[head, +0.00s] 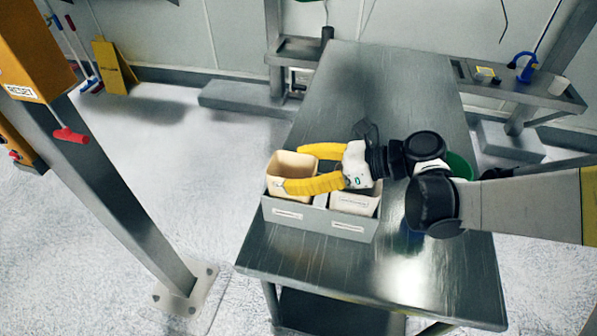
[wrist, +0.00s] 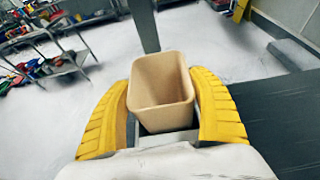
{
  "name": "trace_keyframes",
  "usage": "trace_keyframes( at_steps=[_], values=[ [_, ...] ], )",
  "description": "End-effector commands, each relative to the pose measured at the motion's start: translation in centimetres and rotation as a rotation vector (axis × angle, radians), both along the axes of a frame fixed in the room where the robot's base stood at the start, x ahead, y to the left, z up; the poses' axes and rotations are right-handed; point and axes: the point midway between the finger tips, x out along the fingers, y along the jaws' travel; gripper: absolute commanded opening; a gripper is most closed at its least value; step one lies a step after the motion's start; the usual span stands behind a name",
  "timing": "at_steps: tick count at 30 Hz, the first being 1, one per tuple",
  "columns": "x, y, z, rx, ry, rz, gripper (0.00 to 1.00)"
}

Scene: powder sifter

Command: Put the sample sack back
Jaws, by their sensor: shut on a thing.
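The sample sack (head: 290,162) is a tan, open-topped, box-shaped container and looks empty inside. In the head view it stands upright at the left compartment of a grey two-part holder (head: 318,222); its lower part is hidden by the holder's front wall, so I cannot tell whether it rests on the bottom. My gripper (head: 294,170), with yellow ribbed fingers, is shut on the sack, one finger on each side. In the wrist view the sack (wrist: 160,92) sits between the fingers, its open mouth facing up.
A pale container (head: 356,203) fills the holder's right compartment. A green round thing (head: 460,166) is partly hidden behind my arm.

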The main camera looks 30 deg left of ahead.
Motion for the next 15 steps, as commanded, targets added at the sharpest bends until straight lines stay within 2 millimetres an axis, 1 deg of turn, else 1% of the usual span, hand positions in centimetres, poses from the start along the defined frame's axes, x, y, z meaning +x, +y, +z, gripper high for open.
trace_keyframes(
  at_steps=[1,6,11,12,13,14,15],
  values=[
    [-0.02,-0.01,-0.3,0.0,0.0,0.0,0.29],
    [-0.03,-0.01,-0.12,0.0,0.0,0.0,0.29],
    [-0.03,-0.02,-0.6,0.0,0.0,0.0,0.29],
    [-0.02,-0.02,-0.47,0.0,0.0,0.0,0.82],
    [-0.02,-0.01,-0.44,0.0,0.0,0.0,0.91],
    [-0.03,-0.01,-0.43,0.0,0.0,0.0,0.93],
    [-0.03,-0.01,-0.43,0.0,0.0,0.0,0.93]
  ],
)
